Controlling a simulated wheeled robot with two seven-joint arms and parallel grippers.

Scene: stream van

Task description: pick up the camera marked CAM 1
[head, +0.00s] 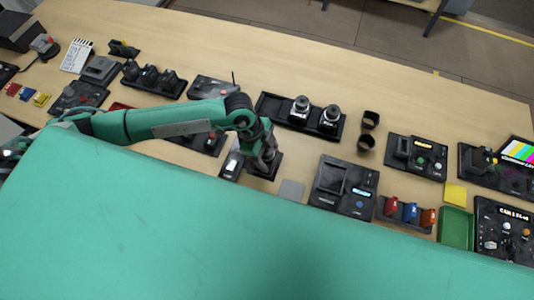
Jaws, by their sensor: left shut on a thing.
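My left gripper (268,160) points down at the near edge of the table, over a dark square base (265,172). It is shut on a small dark thing that its fingers and arm mostly hide. I cannot tell whether that thing is the camera marked CAM 1, as no such mark can be read here. A slim black and white device (232,161) lies just left of the gripper. Two upright black and silver pieces, which may be cameras or lenses (300,106) (330,117), stand in a black tray (272,103) behind the gripper. My right gripper is not in view.
A black panel with a screen (343,186) lies right of the gripper, with a grey square pad (291,190) between. Two dark cups (366,142) stand farther back. A green tray (457,228) is at the right. The table's back strip (300,65) is mostly clear.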

